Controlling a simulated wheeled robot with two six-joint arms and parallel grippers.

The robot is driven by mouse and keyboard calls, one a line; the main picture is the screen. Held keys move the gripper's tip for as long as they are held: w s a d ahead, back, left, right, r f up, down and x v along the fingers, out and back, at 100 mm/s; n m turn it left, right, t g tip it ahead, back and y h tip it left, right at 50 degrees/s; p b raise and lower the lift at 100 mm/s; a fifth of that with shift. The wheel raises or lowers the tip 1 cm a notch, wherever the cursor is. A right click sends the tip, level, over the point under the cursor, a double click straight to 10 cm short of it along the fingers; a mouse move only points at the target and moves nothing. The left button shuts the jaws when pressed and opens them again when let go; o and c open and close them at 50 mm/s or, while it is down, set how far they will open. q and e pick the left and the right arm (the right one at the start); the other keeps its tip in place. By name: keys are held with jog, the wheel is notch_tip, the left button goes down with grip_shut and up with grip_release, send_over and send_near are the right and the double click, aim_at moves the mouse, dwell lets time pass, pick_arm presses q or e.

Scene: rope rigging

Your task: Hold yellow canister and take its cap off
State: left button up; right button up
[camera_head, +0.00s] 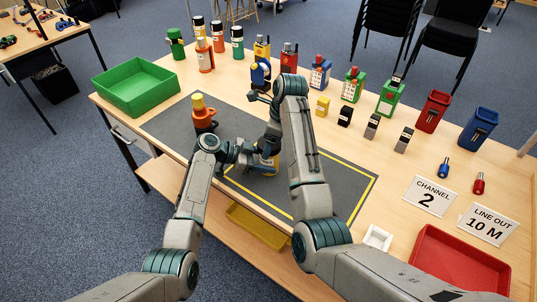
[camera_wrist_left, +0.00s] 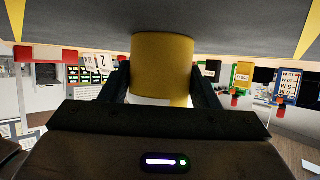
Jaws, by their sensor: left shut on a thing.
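The yellow canister (camera_head: 268,163) is at the middle of the dark mat, partly hidden behind my arms; its cap end is not clear. In the left wrist view, the yellow canister (camera_wrist_left: 162,62) sits between the two fingers, with a white band below the yellow part. My left gripper (camera_head: 254,157) is shut on it; the fingers (camera_wrist_left: 160,85) press on both sides. My right gripper (camera_head: 258,97) is above and behind the canister, apart from it; whether its jaws are open is unclear. An orange item with a yellow top (camera_head: 203,114) stands to the left on the mat.
A green tray (camera_head: 137,88) is at the left and a red tray (camera_head: 460,265) at the right. The mat's right part (camera_head: 345,185) is bare.

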jog(key=c, duration=0.7)
jog(key=n+g, duration=0.1)
jog(key=n, duration=0.3)
jog(key=shift+w+n, duration=0.1)
jog(key=shift+n, duration=0.2)
jog(key=n+g, duration=0.1)
jog(key=n, duration=0.3)
jog(key=shift+w+a, duration=0.1)
jog(key=n+h, duration=0.1)
jog(key=n, duration=0.3)
jog(key=shift+g, duration=0.4)
jog(key=o, duration=0.8)
